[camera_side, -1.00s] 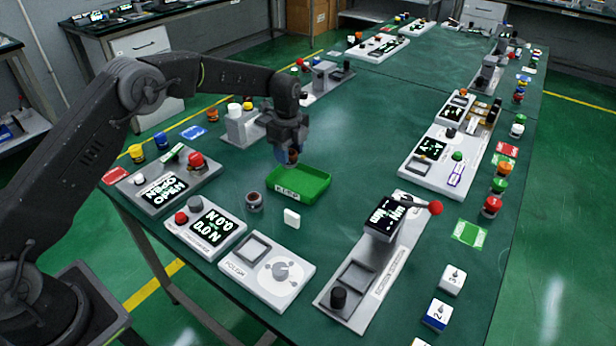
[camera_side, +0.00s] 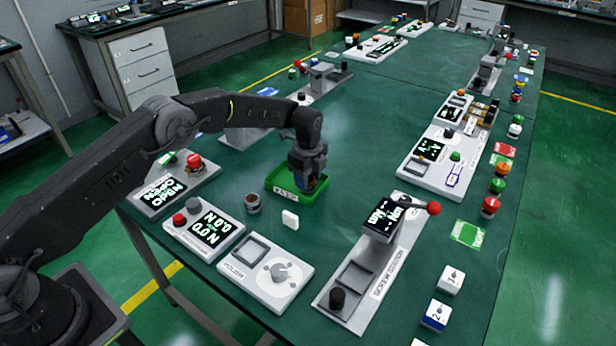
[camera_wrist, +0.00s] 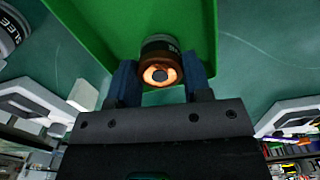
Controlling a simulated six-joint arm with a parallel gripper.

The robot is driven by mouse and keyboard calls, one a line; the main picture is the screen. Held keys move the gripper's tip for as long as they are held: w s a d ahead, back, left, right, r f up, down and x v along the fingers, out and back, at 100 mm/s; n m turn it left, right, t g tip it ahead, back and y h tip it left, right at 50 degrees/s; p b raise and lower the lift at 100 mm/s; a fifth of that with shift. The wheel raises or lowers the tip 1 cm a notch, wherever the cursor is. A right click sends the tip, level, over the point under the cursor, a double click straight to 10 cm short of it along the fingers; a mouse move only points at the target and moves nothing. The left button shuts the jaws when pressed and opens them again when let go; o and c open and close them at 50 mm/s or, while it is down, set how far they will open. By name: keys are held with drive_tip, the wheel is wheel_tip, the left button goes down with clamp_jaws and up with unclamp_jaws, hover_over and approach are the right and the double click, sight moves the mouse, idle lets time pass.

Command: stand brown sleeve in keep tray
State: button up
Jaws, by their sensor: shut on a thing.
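The green keep tray (camera_side: 275,182) sits on the table, with its label on the near side. It also fills the upper middle of the wrist view (camera_wrist: 100,25). My gripper (camera_side: 308,184) is over the tray's right part, pointing down. In the wrist view its blue fingers (camera_wrist: 161,82) are shut on the brown sleeve (camera_wrist: 160,52), which shows a round end with a bright ring and dark centre. In the side view my gripper mostly hides the sleeve. I cannot tell whether the sleeve touches the tray floor.
A dark grey sleeve-like cylinder (camera_side: 252,203) stands left of the tray. A small white block (camera_side: 290,219) lies in front of it. The polish station (camera_side: 265,270) and the screw station (camera_side: 375,265) stand nearer the front. Open table lies right of the tray.

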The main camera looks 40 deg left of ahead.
drive_tip(key=shift+f, duration=0.1)
drive_tip(key=o, duration=1)
drive_tip(key=shift+c, duration=0.2)
wheel_tip(320, 180, up, 12)
drive_tip(key=shift+r, duration=0.2)
